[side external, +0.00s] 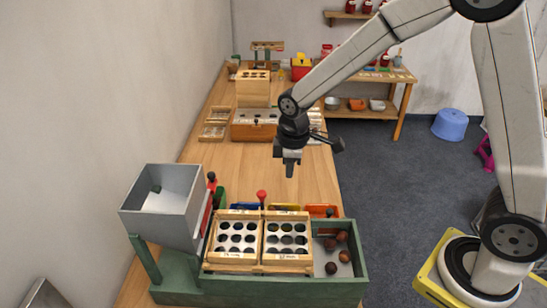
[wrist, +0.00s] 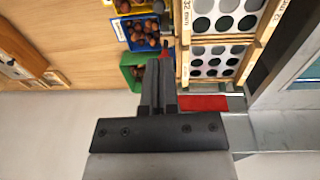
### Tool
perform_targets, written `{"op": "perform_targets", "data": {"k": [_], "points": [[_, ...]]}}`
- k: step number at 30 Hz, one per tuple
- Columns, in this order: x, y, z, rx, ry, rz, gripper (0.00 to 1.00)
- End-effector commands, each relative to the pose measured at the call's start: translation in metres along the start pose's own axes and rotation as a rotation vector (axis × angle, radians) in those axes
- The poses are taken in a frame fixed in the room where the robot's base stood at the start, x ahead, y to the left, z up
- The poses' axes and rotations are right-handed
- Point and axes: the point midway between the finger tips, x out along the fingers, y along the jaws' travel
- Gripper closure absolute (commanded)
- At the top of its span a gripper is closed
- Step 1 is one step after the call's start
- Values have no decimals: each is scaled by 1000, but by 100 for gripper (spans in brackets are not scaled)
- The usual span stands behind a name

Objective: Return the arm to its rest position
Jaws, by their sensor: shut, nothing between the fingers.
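My gripper (side external: 289,168) is shut and empty. It hangs in the air above the wooden bench (side external: 310,172), pointing down, behind the green sorting machine as the side view shows it. My arm reaches in from the upper right. In the wrist view my gripper (wrist: 158,62) appears with its fingers together, and bins of chestnuts and sieve plates lie beyond it.
The green machine (side external: 190,292) carries a grey hopper (side external: 165,202) and two wooden sieve plates (side external: 237,216). Chestnuts (side external: 342,236) lie in its right tray. A red-knobbed lever (side external: 261,195) stands behind the plates. Wooden boxes (side external: 253,92) stand farther back. The middle of the bench is clear.

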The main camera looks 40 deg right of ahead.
Motion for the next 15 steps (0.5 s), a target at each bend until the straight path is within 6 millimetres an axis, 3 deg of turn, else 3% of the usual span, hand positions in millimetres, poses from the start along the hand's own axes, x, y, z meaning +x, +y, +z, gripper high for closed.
{"op": "perform_targets", "data": {"k": [10,15], "points": [[-6,0,1,7,2,1,100],[-8,-4,12,73,14,6,100]]}}
